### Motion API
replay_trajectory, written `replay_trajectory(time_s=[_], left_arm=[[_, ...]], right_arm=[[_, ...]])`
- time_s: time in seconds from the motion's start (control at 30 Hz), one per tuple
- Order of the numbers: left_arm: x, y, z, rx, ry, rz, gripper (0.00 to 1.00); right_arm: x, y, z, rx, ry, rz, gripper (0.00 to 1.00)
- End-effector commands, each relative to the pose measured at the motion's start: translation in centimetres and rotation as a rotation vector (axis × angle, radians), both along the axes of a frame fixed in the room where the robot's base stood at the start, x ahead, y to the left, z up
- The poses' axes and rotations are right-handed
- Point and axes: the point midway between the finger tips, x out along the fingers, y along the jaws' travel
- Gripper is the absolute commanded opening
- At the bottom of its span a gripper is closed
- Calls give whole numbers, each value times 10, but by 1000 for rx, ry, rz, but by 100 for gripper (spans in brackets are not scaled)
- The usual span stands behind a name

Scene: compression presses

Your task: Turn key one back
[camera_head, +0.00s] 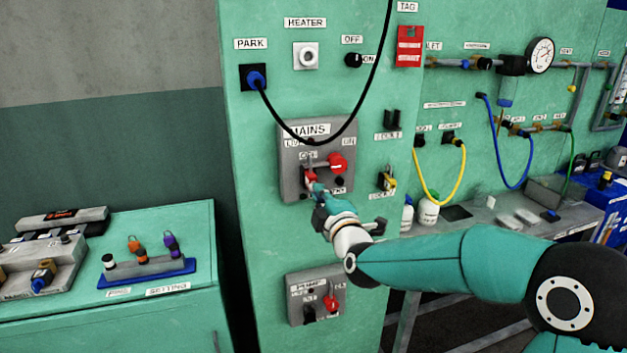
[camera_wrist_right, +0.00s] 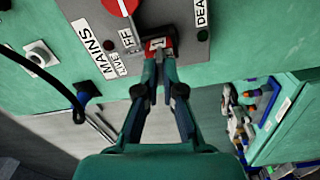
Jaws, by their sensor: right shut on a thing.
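Key one is a red key with a "1" on its head (camera_wrist_right: 158,44), set in the grey mains panel (camera_head: 290,160). In the wrist view my right gripper (camera_wrist_right: 160,62) is shut on the key's red head. In the head view the right gripper (camera_head: 314,188) reaches the lower left of the panel, and its fingers partly hide the key. The red rotary mains switch (camera_head: 337,163) sits just above and to the right of the key. My left gripper is in neither view.
A black cable from the blue park plug (camera_head: 256,80) hangs in a loop across the panel's top. A second grey panel with a red switch (camera_head: 331,303) is below. A padlock (camera_head: 388,181) hangs to the right. A green cabinet (camera_head: 190,225) stands at left.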

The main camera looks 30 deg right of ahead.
Motion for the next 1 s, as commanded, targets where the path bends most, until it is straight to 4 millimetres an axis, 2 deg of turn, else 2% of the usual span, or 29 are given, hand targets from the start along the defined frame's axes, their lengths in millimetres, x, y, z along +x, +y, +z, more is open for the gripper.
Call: replay_trajectory(time_s=[0.13, 1.0], left_arm=[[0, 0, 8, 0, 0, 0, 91], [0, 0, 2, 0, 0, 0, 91]], right_arm=[[0, 0, -1, -216, 56, -3, 0], [2, -1, -3, -212, 55, -3, 0]])
